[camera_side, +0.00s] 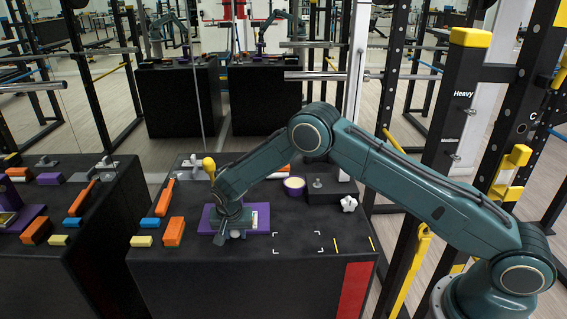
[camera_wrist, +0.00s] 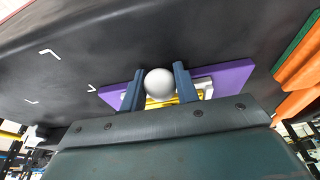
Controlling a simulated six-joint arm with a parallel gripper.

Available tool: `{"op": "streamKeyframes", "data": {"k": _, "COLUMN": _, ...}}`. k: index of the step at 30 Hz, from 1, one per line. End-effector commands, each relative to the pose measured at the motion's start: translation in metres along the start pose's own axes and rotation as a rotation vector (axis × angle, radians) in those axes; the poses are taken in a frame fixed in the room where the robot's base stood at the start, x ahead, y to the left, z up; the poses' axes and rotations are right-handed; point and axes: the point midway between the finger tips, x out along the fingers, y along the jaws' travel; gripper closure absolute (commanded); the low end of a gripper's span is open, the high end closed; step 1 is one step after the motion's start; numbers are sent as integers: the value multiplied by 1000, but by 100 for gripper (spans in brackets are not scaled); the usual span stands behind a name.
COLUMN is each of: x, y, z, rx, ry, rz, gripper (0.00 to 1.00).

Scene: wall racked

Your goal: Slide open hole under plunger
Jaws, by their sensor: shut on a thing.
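A purple block (camera_side: 208,217) sits on the black table, partly hidden by my wrist. A pale strip (camera_side: 262,214) shows on its right side. In the wrist view, the purple block (camera_wrist: 232,76) has a yellow and white part (camera_wrist: 204,92) set in its middle. A round white knob (camera_wrist: 159,83) stands there. My gripper (camera_side: 230,235) points down at the block, and its two fingers (camera_wrist: 158,70) are shut on the white knob from both sides. The hole is hidden. I cannot tell which thing is the plunger; a yellow knobbed piece (camera_side: 209,166) shows behind my wrist.
Orange (camera_side: 174,231), blue (camera_side: 150,223) and yellow (camera_side: 141,241) blocks lie to the left. The table's front right, with white corner marks (camera_side: 297,242), is clear.

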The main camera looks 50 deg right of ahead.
Motion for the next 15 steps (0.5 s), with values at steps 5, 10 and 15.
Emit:
{"op": "streamKeyframes", "data": {"k": 5, "x": -1, "y": -5, "z": -1, "rx": 0, "ry": 3, "rz": -3, "gripper": 93}}
{"op": "streamKeyframes", "data": {"k": 10, "x": -1, "y": -9, "z": -1, "rx": 0, "ry": 3, "rz": -4, "gripper": 93}}
{"op": "streamKeyframes", "data": {"k": 15, "x": -1, "y": -13, "z": -1, "rx": 0, "ry": 3, "rz": -5, "gripper": 93}}
